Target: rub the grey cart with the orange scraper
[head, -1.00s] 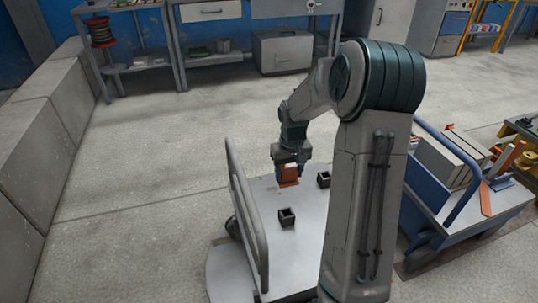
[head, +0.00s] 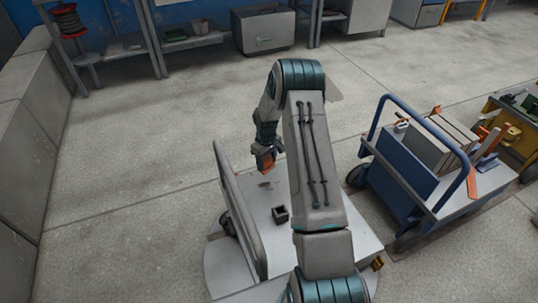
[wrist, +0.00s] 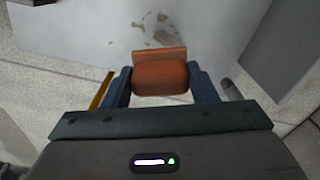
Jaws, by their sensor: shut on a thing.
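The grey cart (head: 334,233) stands in front of me, with a flat pale deck and a push rail (head: 240,210) on its left side. My gripper (head: 265,150) is shut on the orange scraper (head: 265,164). In the wrist view the scraper (wrist: 160,78) sits between the two dark fingers, its flat edge pointing away from the wrist. The scraper appears to be held a little above the deck, near its far left part. Brownish smudges (wrist: 152,30) show on the deck just beyond the scraper. My arm hides part of the deck.
A small dark open box (head: 281,214) stands on the deck. A blue cart (head: 400,176) carrying upright boards (head: 440,145) is to the right. A workbench with a grey cabinet (head: 265,30) is at the back. Open floor lies between the carts and the bench.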

